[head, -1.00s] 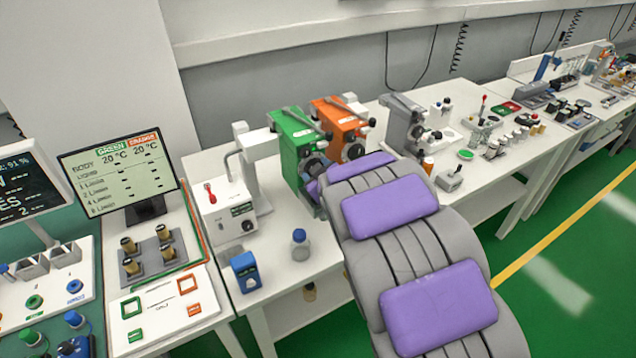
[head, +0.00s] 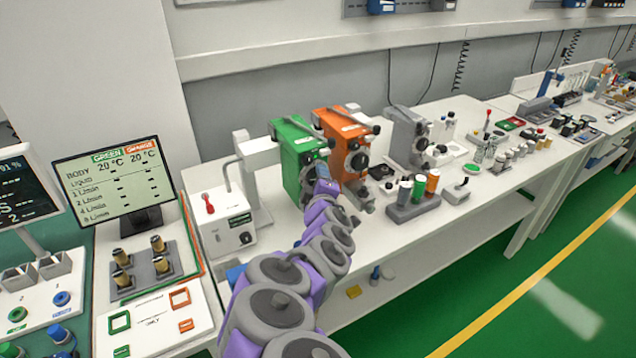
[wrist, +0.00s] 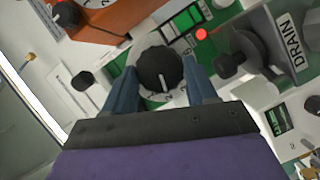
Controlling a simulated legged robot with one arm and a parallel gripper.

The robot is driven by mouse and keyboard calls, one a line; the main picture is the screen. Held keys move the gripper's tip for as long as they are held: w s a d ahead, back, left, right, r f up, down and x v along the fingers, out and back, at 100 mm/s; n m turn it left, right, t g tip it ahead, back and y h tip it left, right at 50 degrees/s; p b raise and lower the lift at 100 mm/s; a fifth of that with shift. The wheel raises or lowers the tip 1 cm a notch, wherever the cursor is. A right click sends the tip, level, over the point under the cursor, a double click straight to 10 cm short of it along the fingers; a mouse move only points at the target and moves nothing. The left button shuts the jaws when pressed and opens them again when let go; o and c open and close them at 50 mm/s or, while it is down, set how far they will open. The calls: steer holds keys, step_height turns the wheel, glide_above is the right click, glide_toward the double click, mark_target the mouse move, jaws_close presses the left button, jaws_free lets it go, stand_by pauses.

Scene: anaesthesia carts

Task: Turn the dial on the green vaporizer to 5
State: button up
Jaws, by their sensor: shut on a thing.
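The green vaporizer (head: 292,155) stands on the white bench, left of the orange vaporizer (head: 343,135). My gripper (head: 324,184) is at its front, and my arm hides its lower part. In the wrist view the black dial (wrist: 159,68) with a white pointer line sits between the two blue fingers of my gripper (wrist: 160,88), which is shut on it. The pointer is toward the fingers' base, near small numbers on a white ring; the exact setting is hard to read. The wrist view also shows a green panel and a "DRAIN" label (wrist: 288,45).
A white unit with a red lever (head: 222,220) stands left of the green vaporizer. A grey vaporizer (head: 408,140) and a rack of capped bottles (head: 412,208) stand to the right. A screen (head: 115,185) with a GREEN/ORANGE table is at the left.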

steer(key=shift+f+n, duration=0.25)
steer(key=shift+n, duration=0.05)
stand_by(0.4)
steer(key=o, duration=1)
steer(key=shift+s+a, duration=0.15)
steer(key=shift+c, duration=0.2)
steer(key=shift+o, duration=0.5)
